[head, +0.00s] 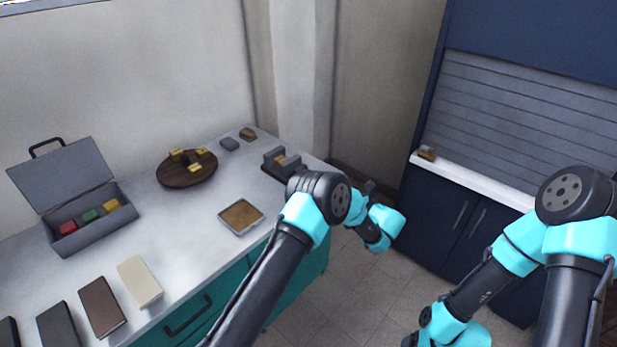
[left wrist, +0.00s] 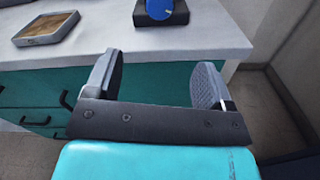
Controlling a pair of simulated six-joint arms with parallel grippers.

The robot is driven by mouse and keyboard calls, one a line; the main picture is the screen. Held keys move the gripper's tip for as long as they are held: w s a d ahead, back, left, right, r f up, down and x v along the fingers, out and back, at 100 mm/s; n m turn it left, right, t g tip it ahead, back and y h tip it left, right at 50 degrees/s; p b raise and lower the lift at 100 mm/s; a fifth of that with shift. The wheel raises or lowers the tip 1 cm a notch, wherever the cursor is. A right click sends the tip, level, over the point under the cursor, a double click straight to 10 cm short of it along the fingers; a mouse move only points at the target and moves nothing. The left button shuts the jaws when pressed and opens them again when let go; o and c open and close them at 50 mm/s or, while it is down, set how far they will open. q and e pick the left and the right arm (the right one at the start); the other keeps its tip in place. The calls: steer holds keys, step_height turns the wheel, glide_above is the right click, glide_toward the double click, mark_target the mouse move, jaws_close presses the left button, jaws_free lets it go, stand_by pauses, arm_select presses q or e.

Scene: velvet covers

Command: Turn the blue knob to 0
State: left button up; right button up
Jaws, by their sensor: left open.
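In the left wrist view, the blue knob (left wrist: 159,8) sits on a dark base (left wrist: 172,20) near the counter's front edge. The top of the knob is cut off by the picture edge, and no scale or 0 mark can be made out. My left gripper (left wrist: 158,78) is open and empty, its two fingers apart, in front of the counter edge and short of the knob. In the head view I see no blue knob, and my left arm covers part of the counter's right end. My right gripper is out of the picture.
A shallow tray (head: 226,224) lies near the counter's front edge. A dark stand with small blocks (head: 272,161), a round wooden board (head: 177,178), an open grey case (head: 88,236) and several books (head: 140,281) share the counter. A dark blue cabinet (head: 412,212) stands at right.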

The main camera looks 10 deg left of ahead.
arm_select(q)
steer(key=x, duration=1.7)
steer(key=shift+a, duration=0.1)
steer(key=c, duration=0.9)
steer(key=shift+s+n, duration=0.1)
steer(key=shift+n, duration=2)
steer(key=o, duration=0.9)
